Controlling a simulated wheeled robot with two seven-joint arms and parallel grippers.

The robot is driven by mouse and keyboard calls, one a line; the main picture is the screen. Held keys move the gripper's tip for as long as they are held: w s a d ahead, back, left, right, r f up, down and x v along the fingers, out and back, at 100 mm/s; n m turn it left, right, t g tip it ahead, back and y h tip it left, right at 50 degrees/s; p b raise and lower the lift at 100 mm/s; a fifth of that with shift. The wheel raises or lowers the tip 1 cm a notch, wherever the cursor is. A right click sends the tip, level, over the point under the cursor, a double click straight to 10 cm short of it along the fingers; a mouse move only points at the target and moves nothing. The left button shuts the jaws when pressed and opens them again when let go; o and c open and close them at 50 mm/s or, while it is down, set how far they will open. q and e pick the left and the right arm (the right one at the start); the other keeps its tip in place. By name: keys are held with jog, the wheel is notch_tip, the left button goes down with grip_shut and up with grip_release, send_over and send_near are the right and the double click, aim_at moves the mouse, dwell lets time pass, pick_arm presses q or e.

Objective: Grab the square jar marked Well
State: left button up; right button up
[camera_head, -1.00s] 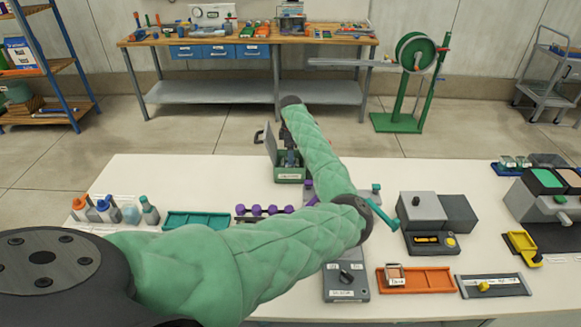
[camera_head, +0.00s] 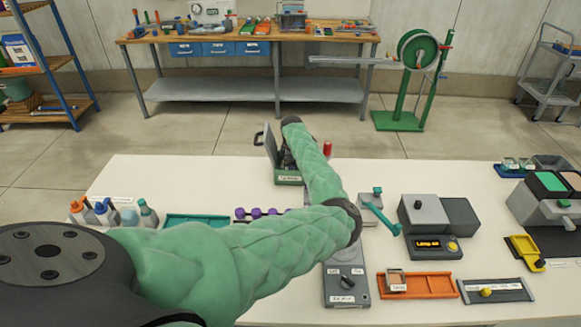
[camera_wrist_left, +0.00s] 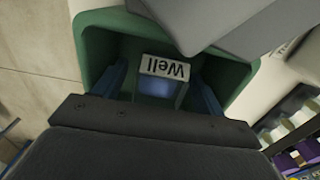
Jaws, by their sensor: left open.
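The square jar marked Well (camera_wrist_left: 164,68) shows in the left wrist view, inside a small open green box (camera_wrist_left: 95,50). Its white label is upside down in that view, with a bluish body just below it. My left gripper (camera_wrist_left: 160,90) is open, with one dark blue finger on each side of the jar, inside the box. Whether the fingers touch the jar cannot be told. In the head view the green box (camera_head: 289,180) stands at the table's far edge, and my green-sleeved left arm hides the gripper and jar. My right gripper is not in view.
A grey lid (camera_wrist_left: 215,20) stands over one side of the box. Several bottles (camera_head: 110,211), a teal tray (camera_head: 195,219) and purple-knobbed items (camera_head: 256,212) lie left. A grey meter (camera_head: 431,229) and an orange tray (camera_head: 428,285) are to the right.

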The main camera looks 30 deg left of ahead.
pick_arm(q)
jog(key=shift+w+f, duration=0.1)
jog(key=shift+f, duration=0.4)
jog(key=shift+r, duration=0.1)
jog(key=c, duration=1.1)
jog(key=shift+r, duration=0.15)
